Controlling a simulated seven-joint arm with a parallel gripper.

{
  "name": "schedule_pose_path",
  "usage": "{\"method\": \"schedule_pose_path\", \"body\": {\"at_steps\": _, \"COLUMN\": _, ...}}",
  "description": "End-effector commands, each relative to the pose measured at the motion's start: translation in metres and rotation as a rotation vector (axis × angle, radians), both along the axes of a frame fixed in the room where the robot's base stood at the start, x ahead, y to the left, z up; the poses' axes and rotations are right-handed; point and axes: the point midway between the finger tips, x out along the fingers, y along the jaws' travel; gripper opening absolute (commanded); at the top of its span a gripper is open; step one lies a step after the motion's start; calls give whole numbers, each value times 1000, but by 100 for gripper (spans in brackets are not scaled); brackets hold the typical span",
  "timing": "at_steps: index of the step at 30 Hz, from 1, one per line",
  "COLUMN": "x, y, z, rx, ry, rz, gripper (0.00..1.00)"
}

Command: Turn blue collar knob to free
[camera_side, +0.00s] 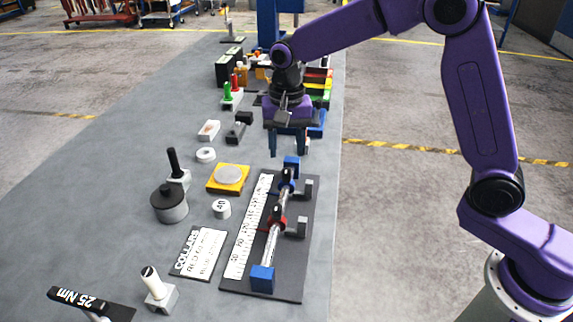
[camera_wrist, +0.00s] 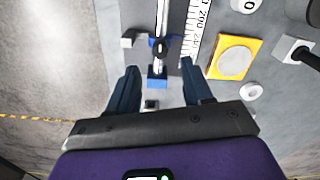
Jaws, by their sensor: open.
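The blue collar (camera_side: 290,186) sits on a metal rod near the far end of a dark fixture plate (camera_side: 292,275), with a dark knob (camera_side: 286,174) on top. In the wrist view the blue collar (camera_wrist: 152,42) shows with its dark knob (camera_wrist: 159,46) facing the camera; I cannot read the knob's setting. A red collar (camera_side: 276,222) with a dark knob sits nearer on the same rod. My gripper (camera_side: 289,154) is open and empty, above the rod's far blue end block (camera_side: 291,162). In the wrist view the end block (camera_wrist: 157,81) lies between and slightly beyond my fingers (camera_wrist: 160,90), with the collar farther up.
A white scale (camera_side: 248,228) runs beside the rod, and grey brackets (camera_side: 299,228) stand on its other side. A yellow pad with a pale disc (camera_side: 229,175), a dark cylinder (camera_side: 169,205), a collar sign (camera_side: 200,252) and a 25 Nm tool (camera_side: 90,302) lie left.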

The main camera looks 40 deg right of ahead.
Motion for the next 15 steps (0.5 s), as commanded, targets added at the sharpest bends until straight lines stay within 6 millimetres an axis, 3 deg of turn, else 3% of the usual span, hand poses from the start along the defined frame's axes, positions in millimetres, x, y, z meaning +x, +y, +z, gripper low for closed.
{"method": "schedule_pose_path", "body": {"at_steps": 6, "x": -1, "y": 0, "z": -37, "rx": -2, "ry": 3, "rz": 0, "gripper": 50}}
{"method": "schedule_pose_path", "body": {"at_steps": 15, "x": 0, "y": 0, "z": -57, "rx": 0, "ry": 0, "rz": 1, "gripper": 50}}
